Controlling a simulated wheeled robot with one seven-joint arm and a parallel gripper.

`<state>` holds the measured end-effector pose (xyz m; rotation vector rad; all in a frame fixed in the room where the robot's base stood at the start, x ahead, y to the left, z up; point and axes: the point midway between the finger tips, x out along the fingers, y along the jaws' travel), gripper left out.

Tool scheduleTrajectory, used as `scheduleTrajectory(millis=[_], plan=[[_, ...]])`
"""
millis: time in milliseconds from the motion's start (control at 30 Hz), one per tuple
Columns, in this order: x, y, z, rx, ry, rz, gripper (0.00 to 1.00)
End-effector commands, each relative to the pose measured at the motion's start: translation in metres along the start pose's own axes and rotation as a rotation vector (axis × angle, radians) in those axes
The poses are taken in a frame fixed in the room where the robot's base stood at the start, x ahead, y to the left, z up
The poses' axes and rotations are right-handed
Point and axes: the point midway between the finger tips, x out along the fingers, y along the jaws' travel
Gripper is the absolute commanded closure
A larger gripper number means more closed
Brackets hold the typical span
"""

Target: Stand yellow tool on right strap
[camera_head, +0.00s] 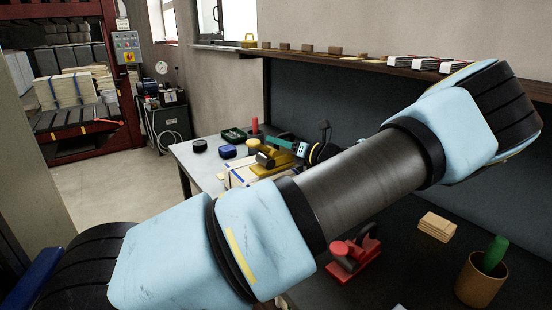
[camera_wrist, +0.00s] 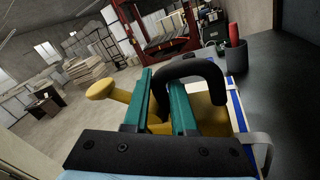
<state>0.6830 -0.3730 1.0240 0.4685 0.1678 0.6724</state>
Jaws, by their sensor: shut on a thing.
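The yellow tool (camera_head: 274,160) looks like a hand plane with a black handle. In the head view it is at or just over a pale stack (camera_head: 238,177) with blue straps. My gripper (camera_head: 290,146) has teal fingers and is at the tool's right side. In the wrist view my gripper (camera_wrist: 162,85) is shut on the yellow tool (camera_wrist: 207,115), with its black handle (camera_wrist: 190,68) arching beside the fingers and its round knob at left. A blue strap (camera_wrist: 238,112) runs along the pale stack right of the tool. I cannot tell whether the tool touches the stack.
A red hand plane (camera_head: 352,258), a wooden block stack (camera_head: 437,227) and a brown pot (camera_head: 480,281) stand on the dark bench. My arm crosses the middle.

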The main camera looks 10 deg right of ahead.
Motion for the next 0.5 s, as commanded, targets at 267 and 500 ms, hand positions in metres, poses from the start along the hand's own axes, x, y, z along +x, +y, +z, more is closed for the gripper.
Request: scheduleTrajectory(millis=[267, 500], plan=[[0.001, -0.010, -0.020, 0.002, -0.004, 0.003, 1.00], [0.001, -0.022, -0.041, 0.000, -0.003, 0.002, 1.00]])
